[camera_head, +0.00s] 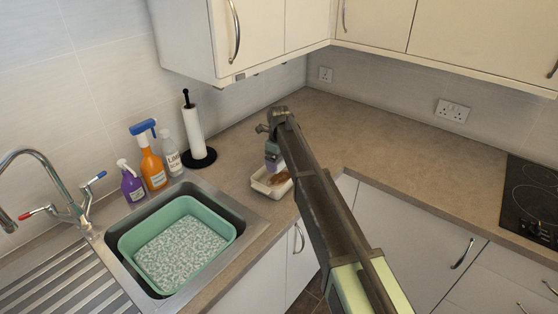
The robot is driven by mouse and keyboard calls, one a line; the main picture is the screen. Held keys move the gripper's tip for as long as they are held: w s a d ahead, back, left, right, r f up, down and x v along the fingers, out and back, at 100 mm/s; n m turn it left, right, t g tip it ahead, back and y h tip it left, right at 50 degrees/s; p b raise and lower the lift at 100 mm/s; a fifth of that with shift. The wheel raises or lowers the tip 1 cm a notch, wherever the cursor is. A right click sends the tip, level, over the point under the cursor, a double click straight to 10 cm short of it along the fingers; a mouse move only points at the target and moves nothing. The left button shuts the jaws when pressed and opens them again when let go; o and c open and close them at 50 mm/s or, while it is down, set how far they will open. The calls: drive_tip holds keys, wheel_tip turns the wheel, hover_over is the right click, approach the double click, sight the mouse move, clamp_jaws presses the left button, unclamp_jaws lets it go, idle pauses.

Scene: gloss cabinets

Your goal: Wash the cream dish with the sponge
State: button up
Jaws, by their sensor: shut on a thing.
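The cream dish (259,187) stands on the worktop to the right of the sink, near the counter's front edge. A brown patch (279,179) shows inside it; I cannot tell whether it is dirt or a separate thing. My gripper (272,158) points down over the dish's back part, shut on a small pale purple and teal thing, which looks like the sponge (272,166). The fingers are small and partly hidden by my arm. I cannot tell whether the sponge touches the dish. My arm covers the dish's right side.
A green basin (127,243) with speckled contents sits in the sink (252,226). A purple spray bottle (132,186), an orange spray bottle (152,168), a clear bottle (168,156) and a paper roll (193,133) stand behind. The hob (530,200) is far right. The worktop between is clear.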

sight(279, 179)
drive_tip(key=shift+f+b, duration=2.85)
drive_tip(key=shift+b, duration=0.05)
